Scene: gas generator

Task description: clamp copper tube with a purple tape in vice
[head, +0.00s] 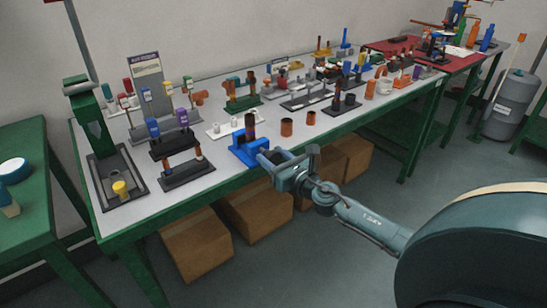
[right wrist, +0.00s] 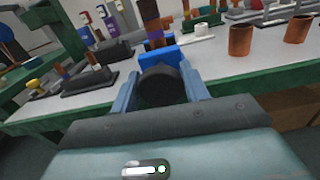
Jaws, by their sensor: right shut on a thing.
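A blue vice (head: 240,153) sits at the front edge of the table, and it also shows in the right wrist view (right wrist: 176,56). A copper tube with a dark upper part (head: 250,126) stands upright at the vice. In the right wrist view this tube (right wrist: 152,12) shows a purple band. Whether the vice jaws touch the tube is hidden. My right gripper (head: 268,160) is at the front of the vice. Its fingers (right wrist: 162,88) are shut around a round black knob (right wrist: 160,87) in front of the vice. My left gripper is not in view.
Two copper cups (head: 286,127) (head: 311,117) stand right of the vice. A white rack (head: 225,128) is behind it, and black stands (head: 187,173) are to its left. Cardboard boxes (head: 255,212) are under the green-edged table (head: 130,225).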

